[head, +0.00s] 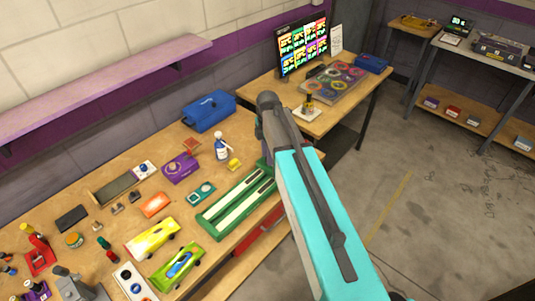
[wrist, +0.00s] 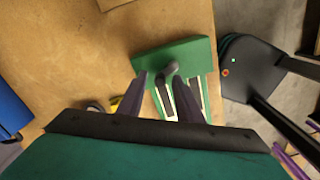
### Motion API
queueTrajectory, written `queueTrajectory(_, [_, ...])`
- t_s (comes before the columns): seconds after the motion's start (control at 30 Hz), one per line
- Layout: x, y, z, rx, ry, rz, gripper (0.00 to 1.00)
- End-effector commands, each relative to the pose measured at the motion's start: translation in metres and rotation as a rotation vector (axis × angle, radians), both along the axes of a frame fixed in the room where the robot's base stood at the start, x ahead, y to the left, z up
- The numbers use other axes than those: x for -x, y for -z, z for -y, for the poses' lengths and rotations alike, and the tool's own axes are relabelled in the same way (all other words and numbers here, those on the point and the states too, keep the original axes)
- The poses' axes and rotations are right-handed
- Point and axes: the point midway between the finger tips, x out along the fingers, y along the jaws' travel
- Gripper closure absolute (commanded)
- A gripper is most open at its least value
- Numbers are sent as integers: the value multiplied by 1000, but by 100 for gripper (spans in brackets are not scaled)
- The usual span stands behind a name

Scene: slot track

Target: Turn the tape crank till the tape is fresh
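A long green tray with two pale strips (head: 228,208) lies near the front edge of the workbench. Its right end is hidden behind my arm in the head view. In the wrist view, the tray's green end block (wrist: 195,52) shows with a small grey, round-ended handle (wrist: 170,69), which looks like the tape crank. My gripper (wrist: 161,80) is open, its two dark fingers apart above the tray. The handle shows just past and between the fingertips; whether they touch it I cannot tell.
A spray bottle (head: 222,148), yellow block (head: 234,164), purple box (head: 180,167) and blue case (head: 209,111) stand behind the tray. Toy cars (head: 178,266) lie to its left. A second table with a monitor (head: 303,47) stands beyond. A black stool-like thing (wrist: 250,70) is right of the tray.

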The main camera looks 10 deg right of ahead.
Motion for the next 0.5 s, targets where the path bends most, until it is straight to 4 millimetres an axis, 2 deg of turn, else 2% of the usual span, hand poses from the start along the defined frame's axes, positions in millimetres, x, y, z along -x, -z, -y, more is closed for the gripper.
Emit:
queueTrajectory(0.27, [0, 1, 0, 0, -1, 0, 68])
queueTrajectory(0.43, [0, 1, -1, 0, -1, 0, 96])
queueTrajectory(0.5, [0, 1, -1, 0, -1, 0, 100])
